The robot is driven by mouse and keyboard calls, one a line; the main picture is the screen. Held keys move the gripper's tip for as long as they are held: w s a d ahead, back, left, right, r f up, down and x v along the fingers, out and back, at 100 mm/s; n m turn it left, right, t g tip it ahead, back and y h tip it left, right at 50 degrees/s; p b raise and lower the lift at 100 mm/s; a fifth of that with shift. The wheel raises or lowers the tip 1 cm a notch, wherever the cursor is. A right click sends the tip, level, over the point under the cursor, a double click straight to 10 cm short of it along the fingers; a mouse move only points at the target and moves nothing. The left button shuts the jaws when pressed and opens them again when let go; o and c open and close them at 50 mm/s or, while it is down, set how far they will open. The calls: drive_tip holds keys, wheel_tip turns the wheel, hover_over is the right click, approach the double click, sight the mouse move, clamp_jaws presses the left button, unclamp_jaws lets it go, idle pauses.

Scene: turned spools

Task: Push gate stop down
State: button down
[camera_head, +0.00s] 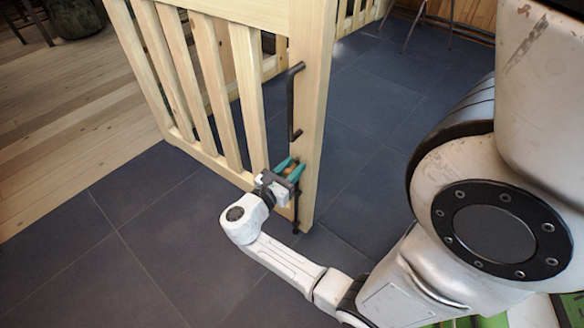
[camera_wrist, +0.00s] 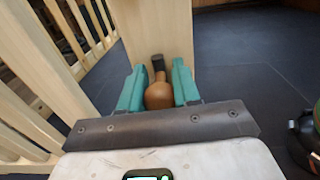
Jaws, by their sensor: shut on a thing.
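The wooden gate (camera_head: 312,110) stands upright on the dark tiled floor. The gate stop shows in the wrist view as a rounded brown wooden knob (camera_wrist: 158,95) with a black piece beyond it. In the head view a little of its brown knob shows between my fingers, and a black rod (camera_head: 296,215) runs down the post below them to near the floor. My gripper (camera_head: 287,168) is low at the gate's end post, its teal fingers shut on the knob. The wrist view shows a finger of my gripper (camera_wrist: 158,88) on each side of the knob.
A black pull handle (camera_head: 291,100) is fixed on the post above my gripper. Gate slats (camera_head: 205,85) stand to the left. Dark floor tiles (camera_head: 130,245) are clear in front, with light floorboards at left. Chair legs show far back.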

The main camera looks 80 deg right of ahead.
drive_tip(key=shift+f+b, duration=0.45)
drive_tip(key=shift+f, duration=1.35)
drive_tip(key=c, duration=0.8)
unclamp_jaws()
drive_tip(key=shift+c, duration=0.2)
drive_tip(key=p+v, duration=0.2)
drive_tip(key=v, duration=0.8)
drive_tip(key=shift+w+a+p, duration=0.1)
drive_tip(key=shift+a+p, duration=0.3)
